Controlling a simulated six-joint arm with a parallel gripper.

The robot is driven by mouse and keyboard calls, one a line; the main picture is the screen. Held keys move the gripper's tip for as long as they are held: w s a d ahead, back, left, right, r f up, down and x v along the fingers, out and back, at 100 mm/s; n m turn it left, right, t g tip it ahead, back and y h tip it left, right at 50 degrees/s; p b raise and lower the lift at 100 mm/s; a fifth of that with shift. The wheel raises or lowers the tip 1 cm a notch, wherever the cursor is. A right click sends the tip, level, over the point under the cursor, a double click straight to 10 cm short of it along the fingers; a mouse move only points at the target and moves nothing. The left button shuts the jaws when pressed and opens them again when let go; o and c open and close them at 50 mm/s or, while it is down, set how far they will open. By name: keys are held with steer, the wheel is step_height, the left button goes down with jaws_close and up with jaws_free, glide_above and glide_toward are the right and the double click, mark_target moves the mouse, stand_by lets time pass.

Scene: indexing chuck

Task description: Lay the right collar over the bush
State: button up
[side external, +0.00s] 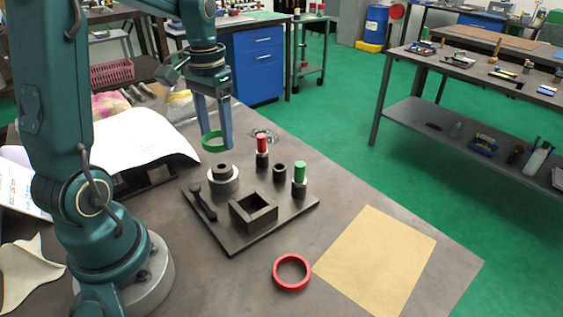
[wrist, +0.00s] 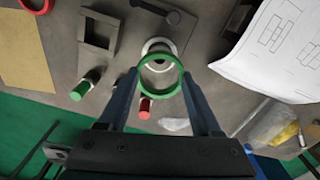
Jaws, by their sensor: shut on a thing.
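My gripper (side external: 214,139) is shut on a green collar (side external: 213,147) and holds it level in the air, above and slightly left of a stepped round piece that looks like the bush (side external: 223,181). In the wrist view the green collar (wrist: 160,96) sits between the fingers, and the pale-ringed bush (wrist: 158,47) shows partly through and beyond it. The collar is apart from the bush. A red collar (side external: 292,286) lies flat on the table at the front; part of it shows at the wrist view's top left (wrist: 37,9).
The dark base plate (side external: 233,241) also carries a square open block (side external: 254,212), a dark handle-like bar (side external: 200,204), a red-topped post (side external: 262,146), a green-topped post (side external: 300,174) and a short dark cylinder (side external: 279,173). A tan sheet (side external: 376,262) lies right of the red collar.

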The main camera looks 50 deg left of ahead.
steer(key=shift+f, duration=3.2)
steer(key=o, duration=1.4)
steer(key=shift+r, duration=2.55)
